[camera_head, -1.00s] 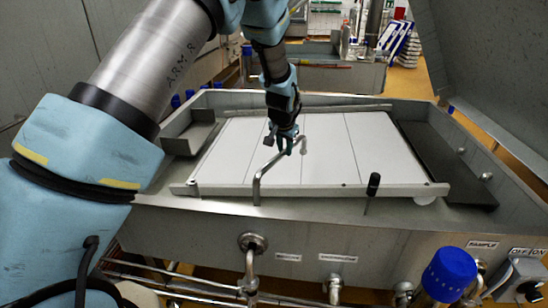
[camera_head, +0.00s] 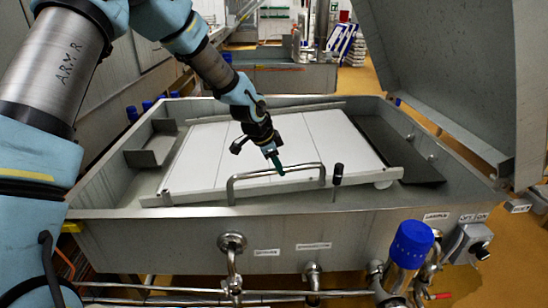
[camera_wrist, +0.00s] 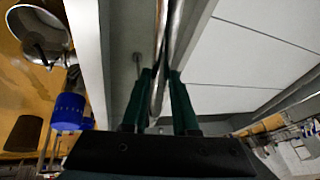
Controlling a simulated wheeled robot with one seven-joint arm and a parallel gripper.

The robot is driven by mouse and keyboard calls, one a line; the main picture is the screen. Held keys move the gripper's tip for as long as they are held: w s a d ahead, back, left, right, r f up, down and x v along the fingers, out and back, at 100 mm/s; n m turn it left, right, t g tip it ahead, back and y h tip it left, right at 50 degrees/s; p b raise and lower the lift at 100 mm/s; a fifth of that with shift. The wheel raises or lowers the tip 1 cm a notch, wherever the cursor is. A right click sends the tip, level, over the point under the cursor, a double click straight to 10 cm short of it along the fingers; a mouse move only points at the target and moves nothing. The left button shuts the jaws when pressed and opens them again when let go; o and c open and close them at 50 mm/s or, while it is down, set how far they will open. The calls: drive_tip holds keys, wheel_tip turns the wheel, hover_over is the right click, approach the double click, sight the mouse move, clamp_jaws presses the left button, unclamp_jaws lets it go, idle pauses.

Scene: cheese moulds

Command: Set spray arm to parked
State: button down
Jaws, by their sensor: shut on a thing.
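The spray arm (camera_head: 255,175) is a bent metal tube rising from the front rim of a steel vat. Its horizontal part now runs nearly along the front edge, with its right end bent down close to a black-topped pin (camera_head: 338,174). My gripper (camera_head: 280,169) is shut on the tube, partway along its horizontal part. In the wrist view, the tube (camera_wrist: 164,65) passes between the two green fingers (camera_wrist: 160,107). No parked marking can be read on the small front labels.
White panels (camera_head: 215,150) cover the vat's middle, with a dark tray (camera_head: 395,150) on the right. A raised steel lid (camera_head: 440,75) stands at the right. A blue-capped valve (camera_head: 412,244) and pipes stick out in front.

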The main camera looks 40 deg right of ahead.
drive_tip(key=shift+s+a+f+m+g+p, duration=0.15)
drive_tip(key=shift+s+a+m+g+p, duration=0.15)
drive_tip(key=shift+s+a+m, duration=0.3)
drive_tip(key=shift+s+a+f+m+g+p, duration=0.2)
drive_tip(key=shift+s+a+m+p, duration=0.15)
drive_tip(key=shift+s+a+m, duration=0.25)
drive_tip(key=shift+s+d, duration=0.1)
drive_tip(key=shift+s, duration=0.05)
drive_tip(key=c, duration=1)
unclamp_jaws()
drive_tip(key=o, duration=0.3)
drive_tip(key=shift+d+r, duration=0.1)
drive_tip(key=shift+r, duration=0.05)
drive_tip(key=shift+d, duration=0.1)
drive_tip(key=shift+r, duration=0.1)
drive_tip(key=b+v, duration=0.1)
drive_tip(key=v, duration=0.9)
drive_tip(key=shift+r, duration=0.35)
